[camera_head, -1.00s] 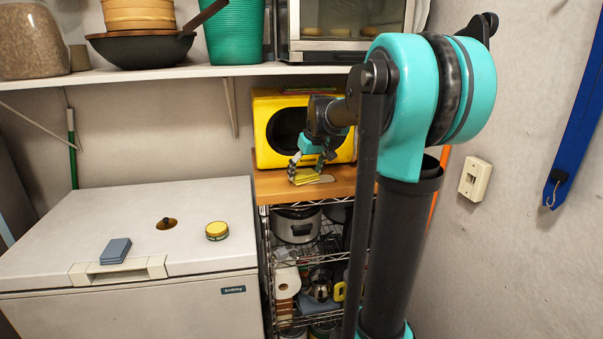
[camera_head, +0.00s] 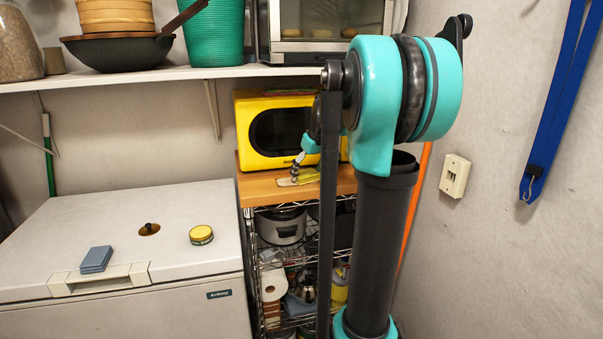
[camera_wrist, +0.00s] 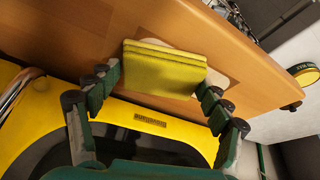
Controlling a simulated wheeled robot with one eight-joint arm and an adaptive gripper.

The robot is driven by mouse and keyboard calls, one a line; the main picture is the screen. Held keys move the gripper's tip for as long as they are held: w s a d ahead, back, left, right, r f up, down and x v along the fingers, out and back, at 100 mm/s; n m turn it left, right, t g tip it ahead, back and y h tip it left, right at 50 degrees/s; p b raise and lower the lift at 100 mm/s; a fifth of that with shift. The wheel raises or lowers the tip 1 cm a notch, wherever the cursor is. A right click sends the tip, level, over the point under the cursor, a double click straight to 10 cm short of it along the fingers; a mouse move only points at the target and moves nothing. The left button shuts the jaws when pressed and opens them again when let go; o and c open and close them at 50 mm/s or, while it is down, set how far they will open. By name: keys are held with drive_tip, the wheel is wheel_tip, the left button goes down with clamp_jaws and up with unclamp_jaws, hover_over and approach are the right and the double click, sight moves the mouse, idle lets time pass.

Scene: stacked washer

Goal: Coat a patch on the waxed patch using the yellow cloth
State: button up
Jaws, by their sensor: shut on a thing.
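The yellow cloth (camera_wrist: 165,72) is a folded pad between the fingers of my gripper (camera_wrist: 157,88) in the wrist view. My gripper is shut on it and holds it low over the wooden top, at or just above the surface. A pale patch (camera_wrist: 213,78) shows on the wood around the cloth's edges; the cloth hides much of it. In the head view the cloth (camera_head: 309,176) is by my gripper (camera_head: 297,173), partly behind my arm. A pale bit of the patch (camera_head: 286,182) shows to its left. I cannot tell whether the cloth touches the wood.
A yellow microwave (camera_head: 283,132) stands right behind the patch on the wooden top (camera_head: 258,187) of a wire rack. A white chest freezer (camera_head: 110,220) at left bears a yellow round tin (camera_head: 201,235) and a blue-grey block (camera_head: 97,259). A shelf (camera_head: 170,75) hangs above.

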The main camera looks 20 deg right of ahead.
sight(275, 182)
drive_tip(key=shift+d, duration=2.35)
drive_tip(key=shift+a+f, duration=0.1)
drive_tip(key=shift+a, duration=7.6)
drive_tip(key=shift+r, duration=3.05)
drive_tip(key=shift+r, duration=0.1)
wheel_tip(275, 182, up, 3)
drive_tip(key=shift+f, duration=0.1)
